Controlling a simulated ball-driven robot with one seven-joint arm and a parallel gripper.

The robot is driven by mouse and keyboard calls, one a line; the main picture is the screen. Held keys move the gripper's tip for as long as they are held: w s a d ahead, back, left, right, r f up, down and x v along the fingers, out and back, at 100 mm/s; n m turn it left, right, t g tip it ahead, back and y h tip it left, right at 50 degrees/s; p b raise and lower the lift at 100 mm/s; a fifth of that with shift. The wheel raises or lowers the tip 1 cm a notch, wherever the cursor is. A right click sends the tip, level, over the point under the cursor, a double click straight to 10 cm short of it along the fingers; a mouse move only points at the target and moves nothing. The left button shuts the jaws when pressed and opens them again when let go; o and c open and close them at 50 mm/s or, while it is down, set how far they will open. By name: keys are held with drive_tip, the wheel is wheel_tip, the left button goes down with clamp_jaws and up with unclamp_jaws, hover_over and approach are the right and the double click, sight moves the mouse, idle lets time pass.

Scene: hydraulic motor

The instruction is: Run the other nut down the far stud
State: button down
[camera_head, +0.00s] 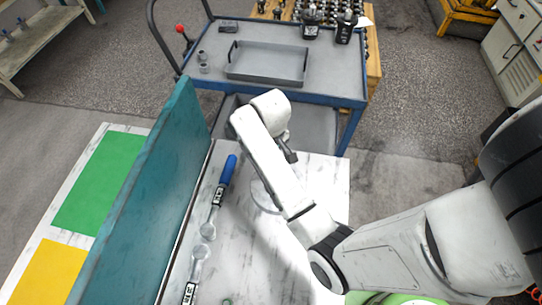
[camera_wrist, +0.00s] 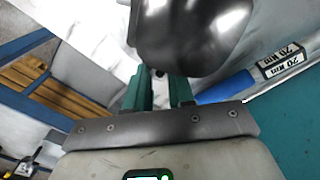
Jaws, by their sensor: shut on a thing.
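In the wrist view my gripper (camera_wrist: 160,82) has two teal fingers standing close together. A small dark piece (camera_wrist: 160,72) shows between their tips; it fits the nut, but its shape is mostly hidden. A large, shiny dark metal body (camera_wrist: 195,30) with a rounded surface, which looks like the motor, fills the top of the wrist view just beyond the tips. I cannot tell whether the fingers touch it. The far stud is not visible in either view. In the head view my arm covers the work spot.
A blue-handled torque wrench (camera_head: 226,172) and another wrench (camera_head: 196,272) lie on the white marbled bench (camera_head: 330,180) beside a tall teal panel (camera_head: 150,190). Behind stands a blue cart (camera_head: 210,60) with a grey tray (camera_head: 266,64) and power tools (camera_head: 345,28).

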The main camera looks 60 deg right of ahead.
drive_tip(key=m, duration=0.5)
drive_tip(key=shift+m, duration=0.3)
drive_tip(key=m, duration=0.4)
drive_tip(key=shift+f+m, duration=0.1)
drive_tip(key=shift+m, duration=0.3)
drive_tip(key=c, duration=1.2)
unclamp_jaws()
